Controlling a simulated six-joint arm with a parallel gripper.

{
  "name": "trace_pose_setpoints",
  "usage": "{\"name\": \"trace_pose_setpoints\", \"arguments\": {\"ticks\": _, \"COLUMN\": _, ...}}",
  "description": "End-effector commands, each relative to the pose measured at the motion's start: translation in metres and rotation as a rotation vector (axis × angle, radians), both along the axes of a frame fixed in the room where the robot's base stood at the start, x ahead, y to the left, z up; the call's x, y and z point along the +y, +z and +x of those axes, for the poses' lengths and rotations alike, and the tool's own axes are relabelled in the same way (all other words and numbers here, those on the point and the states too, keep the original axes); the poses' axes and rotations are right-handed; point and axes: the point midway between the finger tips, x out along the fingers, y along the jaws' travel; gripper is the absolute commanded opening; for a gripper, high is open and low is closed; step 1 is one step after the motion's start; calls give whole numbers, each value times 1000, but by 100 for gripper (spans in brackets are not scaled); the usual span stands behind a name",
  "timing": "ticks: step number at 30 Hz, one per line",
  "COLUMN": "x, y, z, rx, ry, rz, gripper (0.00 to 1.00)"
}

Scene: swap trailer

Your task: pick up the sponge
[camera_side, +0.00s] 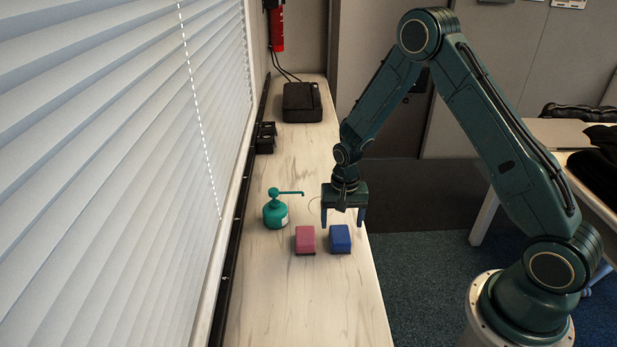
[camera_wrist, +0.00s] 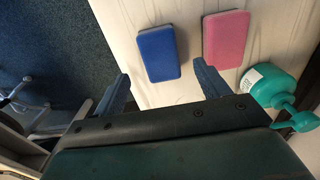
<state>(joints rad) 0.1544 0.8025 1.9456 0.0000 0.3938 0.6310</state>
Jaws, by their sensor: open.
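Two sponges lie side by side on the light, marbled counter (camera_side: 300,300). The pink sponge (camera_side: 305,239) is on the left in the side view, and the blue sponge (camera_side: 340,239) is on the right, near the counter's right edge. In the wrist view the blue sponge (camera_wrist: 159,53) is left of the pink sponge (camera_wrist: 226,39), with a small gap between them. My gripper (camera_side: 343,219) is open and empty above the counter, just behind the sponges in the side view. In the wrist view its two fingers (camera_wrist: 162,90) are spread apart, with the blue sponge seen beyond the gap.
A teal pump bottle (camera_side: 276,211) stands left of my gripper; in the wrist view it is close to the right finger. A black box (camera_side: 301,102) sits at the counter's far end. Window blinds (camera_side: 110,150) line the left side. The near counter is clear.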

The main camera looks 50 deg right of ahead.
Motion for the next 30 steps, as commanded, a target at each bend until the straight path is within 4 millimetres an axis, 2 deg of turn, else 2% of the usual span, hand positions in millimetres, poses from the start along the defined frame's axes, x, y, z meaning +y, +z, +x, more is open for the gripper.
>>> {"name": "trace_pose_setpoints", "arguments": {"ticks": 13, "x": 0, "y": -11, "z": 0, "rx": 0, "ry": 0, "rz": 0, "gripper": 75}}
{"name": "trace_pose_setpoints", "arguments": {"ticks": 24, "x": 2, "y": -47, "z": 0, "rx": 1, "ry": 0, "rz": 0, "gripper": 75}}
{"name": "trace_pose_setpoints", "arguments": {"ticks": 30, "x": 2, "y": -57, "z": 0, "rx": 0, "ry": 0, "rz": 0, "gripper": 75}}
